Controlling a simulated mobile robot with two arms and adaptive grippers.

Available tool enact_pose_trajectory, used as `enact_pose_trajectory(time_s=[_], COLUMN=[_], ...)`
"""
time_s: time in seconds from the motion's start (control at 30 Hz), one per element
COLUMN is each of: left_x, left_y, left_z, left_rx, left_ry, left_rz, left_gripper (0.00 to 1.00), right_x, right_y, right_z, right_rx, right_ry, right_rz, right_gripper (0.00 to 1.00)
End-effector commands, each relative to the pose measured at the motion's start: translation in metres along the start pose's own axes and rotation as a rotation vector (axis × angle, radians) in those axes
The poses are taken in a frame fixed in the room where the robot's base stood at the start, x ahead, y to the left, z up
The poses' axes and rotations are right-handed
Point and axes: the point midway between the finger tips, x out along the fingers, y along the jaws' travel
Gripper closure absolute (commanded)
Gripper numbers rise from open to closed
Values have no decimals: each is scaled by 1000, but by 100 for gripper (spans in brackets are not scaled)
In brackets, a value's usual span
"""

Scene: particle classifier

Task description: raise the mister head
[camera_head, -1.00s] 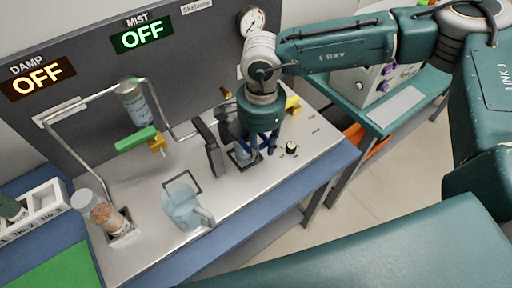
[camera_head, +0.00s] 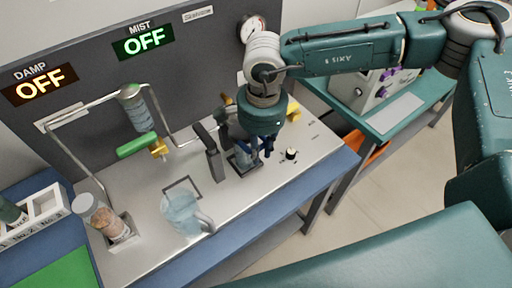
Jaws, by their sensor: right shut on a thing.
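My right gripper (camera_head: 257,150) points down at the right part of the metal worktop. Its dark fingers are shut on a part that they mostly hide, which seems to be the mister head. A clear vessel (camera_head: 243,159) stands at the fingers, in a dark square frame; I cannot tell whether they touch it. A black upright bracket (camera_head: 214,160) stands just left of the gripper. The MIST sign (camera_head: 143,40) on the grey back panel reads OFF in green. My left gripper is not in view.
A clear jug (camera_head: 182,214) stands at the front of the worktop (camera_head: 150,245). Left are a jar of brown grains (camera_head: 110,225), a bent pipe and a green-handled valve (camera_head: 137,146). A black knob (camera_head: 291,154) sits right of the gripper. The DAMP sign (camera_head: 39,81) reads OFF.

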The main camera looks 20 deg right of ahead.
Motion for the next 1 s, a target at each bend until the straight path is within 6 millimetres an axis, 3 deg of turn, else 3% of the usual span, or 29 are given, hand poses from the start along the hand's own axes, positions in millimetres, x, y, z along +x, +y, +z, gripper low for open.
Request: enact_pose_trajectory(time_s=[1.0], left_x=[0], left_y=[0], left_z=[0], left_rx=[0], left_ry=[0], left_rz=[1], left_gripper=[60], right_x=[-31], right_y=[-12], right_z=[-5], right_rx=[8], right_ry=[9], right_rz=[-79], right_gripper=[93])
